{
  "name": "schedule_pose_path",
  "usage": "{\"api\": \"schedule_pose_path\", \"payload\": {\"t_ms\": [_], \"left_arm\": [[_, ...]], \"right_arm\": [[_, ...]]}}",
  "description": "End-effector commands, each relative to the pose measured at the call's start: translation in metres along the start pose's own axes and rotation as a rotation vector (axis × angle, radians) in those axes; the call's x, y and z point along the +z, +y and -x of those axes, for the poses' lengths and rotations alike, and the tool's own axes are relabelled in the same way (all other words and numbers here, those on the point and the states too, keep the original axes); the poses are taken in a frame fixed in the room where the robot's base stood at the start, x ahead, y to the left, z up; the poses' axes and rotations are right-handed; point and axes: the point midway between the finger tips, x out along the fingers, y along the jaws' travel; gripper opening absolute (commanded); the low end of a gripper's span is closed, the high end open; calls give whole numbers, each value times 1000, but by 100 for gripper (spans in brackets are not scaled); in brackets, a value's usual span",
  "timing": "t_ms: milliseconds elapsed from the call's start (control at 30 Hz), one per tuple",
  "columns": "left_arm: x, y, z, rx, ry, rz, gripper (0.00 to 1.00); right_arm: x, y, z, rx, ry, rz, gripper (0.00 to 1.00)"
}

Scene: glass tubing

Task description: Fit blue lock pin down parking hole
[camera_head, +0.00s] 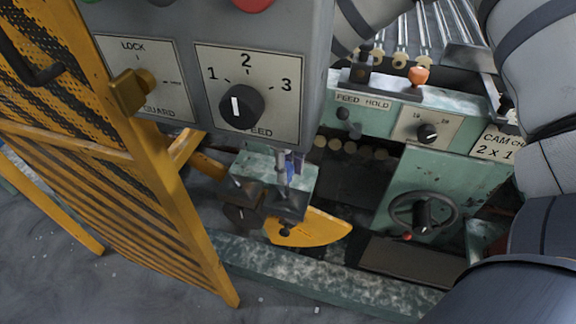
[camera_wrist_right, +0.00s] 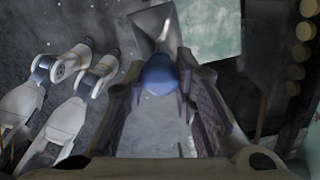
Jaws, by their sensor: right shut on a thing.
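The blue lock pin shows in the right wrist view as a round blue head (camera_wrist_right: 160,75) between two dark, purple-tinged fingers. My right gripper (camera_wrist_right: 160,88) is shut on it. In the head view the tips of my right gripper (camera_head: 290,160) show small and partly hidden below the grey control box, above a pale green block with dark metal plates (camera_head: 288,204). The pin's lower end is hard to make out there. I cannot pick out the parking hole for certain. My left gripper is not in view.
The grey control box (camera_head: 315,60) with the speed dial hangs close above. A yellow mesh guard (camera_head: 160,170) stands at the left. A yellow curved plate (camera_head: 310,228) lies below the block. A handwheel (camera_head: 424,213) is on the green machine at the right.

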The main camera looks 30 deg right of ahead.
Motion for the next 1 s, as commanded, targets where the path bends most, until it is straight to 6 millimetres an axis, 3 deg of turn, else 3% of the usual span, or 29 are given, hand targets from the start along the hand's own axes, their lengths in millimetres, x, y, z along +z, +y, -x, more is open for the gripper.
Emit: {"api": "schedule_pose_path", "payload": {"t_ms": [1000], "left_arm": [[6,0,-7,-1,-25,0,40]], "right_arm": [[-1,0,-26,0,3,0,0]]}}
